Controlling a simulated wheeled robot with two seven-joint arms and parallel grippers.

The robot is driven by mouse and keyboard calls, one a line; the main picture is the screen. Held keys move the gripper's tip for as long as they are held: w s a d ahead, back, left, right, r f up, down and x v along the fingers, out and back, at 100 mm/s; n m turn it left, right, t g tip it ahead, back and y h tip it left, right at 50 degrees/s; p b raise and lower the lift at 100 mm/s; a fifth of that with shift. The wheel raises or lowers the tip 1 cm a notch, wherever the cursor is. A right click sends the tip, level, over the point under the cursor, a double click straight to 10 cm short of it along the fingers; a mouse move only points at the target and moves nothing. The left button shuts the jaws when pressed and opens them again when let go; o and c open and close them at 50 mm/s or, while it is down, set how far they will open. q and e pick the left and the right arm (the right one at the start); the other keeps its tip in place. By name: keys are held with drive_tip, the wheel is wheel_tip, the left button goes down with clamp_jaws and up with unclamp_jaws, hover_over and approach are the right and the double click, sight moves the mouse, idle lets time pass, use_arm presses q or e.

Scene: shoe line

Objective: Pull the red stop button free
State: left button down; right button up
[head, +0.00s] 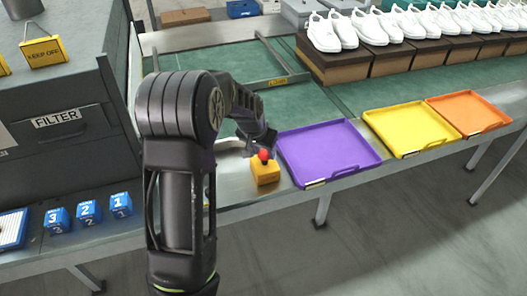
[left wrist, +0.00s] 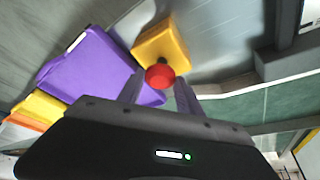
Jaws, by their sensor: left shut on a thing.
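The red stop button (head: 264,155) sits on top of a yellow box (head: 266,174) at the front edge of the metal bench. In the left wrist view the red button (left wrist: 160,76) lies between my two finger tips, with the yellow box (left wrist: 162,43) beyond it. My left gripper (head: 262,146) is at the button from behind and above, and it is shut on the button. In the left wrist view my left gripper (left wrist: 160,92) has one finger on each side of the button. My right gripper is not in view.
A purple tray (head: 328,153) stands just right of the yellow box, then a yellow tray (head: 410,130) and an orange tray (head: 467,113). Blue numbered cubes (head: 89,211) stand at the left front. White shoes (head: 358,29) on brown boxes line the back.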

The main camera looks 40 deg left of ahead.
use_arm(q)
drive_tip(key=shift+w+r, duration=0.1)
drive_tip(key=c, duration=0.8)
unclamp_jaws()
drive_tip(key=shift+o, duration=0.2)
drive_tip(key=shift+r, duration=0.1)
drive_tip(key=v, duration=0.7)
drive_tip(key=shift+s+r, duration=0.25)
drive_tip(key=shift+w, duration=0.1)
